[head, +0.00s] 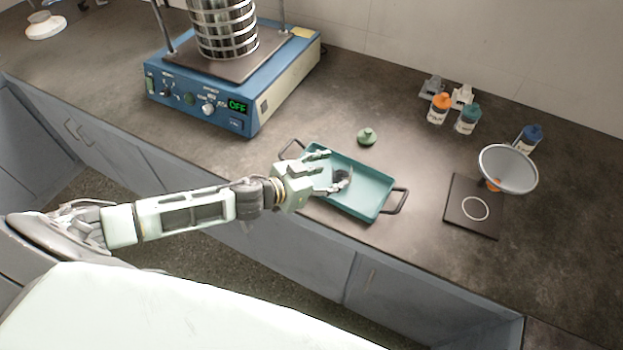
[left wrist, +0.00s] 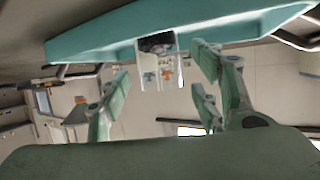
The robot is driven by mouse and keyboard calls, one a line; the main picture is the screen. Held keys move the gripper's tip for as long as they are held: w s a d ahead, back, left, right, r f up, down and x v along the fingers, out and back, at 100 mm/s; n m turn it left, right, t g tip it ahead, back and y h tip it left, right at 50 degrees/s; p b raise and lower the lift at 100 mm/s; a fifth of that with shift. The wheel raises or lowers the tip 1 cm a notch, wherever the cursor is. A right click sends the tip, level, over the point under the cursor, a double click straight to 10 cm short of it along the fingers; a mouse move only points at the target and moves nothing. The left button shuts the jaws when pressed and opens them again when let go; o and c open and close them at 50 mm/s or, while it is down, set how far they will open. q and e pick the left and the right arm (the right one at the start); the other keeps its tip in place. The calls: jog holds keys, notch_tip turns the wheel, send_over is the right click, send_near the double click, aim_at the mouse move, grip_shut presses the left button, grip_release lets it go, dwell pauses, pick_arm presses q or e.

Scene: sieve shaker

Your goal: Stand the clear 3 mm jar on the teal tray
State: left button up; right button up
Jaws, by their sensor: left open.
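The clear jar (head: 342,178), with dark grains in it, is on the teal tray (head: 372,207), near its middle. In the left wrist view, which looks upside down, the clear jar (left wrist: 157,62) meets the teal tray (left wrist: 225,34) with its grain-filled end and looks upright. My left gripper (head: 325,173) is open at the jar, with its fingers on either side; it also shows in the left wrist view (left wrist: 162,88). A gap shows between the fingers and the jar there. No size label is readable. My right gripper is not in view.
A green lid-like piece (head: 367,137) lies behind the tray. A blue sieve shaker (head: 243,105) with a sieve stack (head: 224,28) stands at the back left. A funnel (head: 508,168), a dark plate (head: 459,219) and jars with orange (head: 439,108), teal (head: 467,119) and blue (head: 530,137) lids are right.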

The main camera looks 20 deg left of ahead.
pick_arm(q)
jog(key=b+v, duration=0.1)
jog(key=v, duration=0.5)
jog(key=shift+f, duration=0.2)
jog(key=shift+s+a+r, duration=0.25)
jog(key=shift+s+r, duration=0.15)
jog(key=shift+s, duration=0.05)
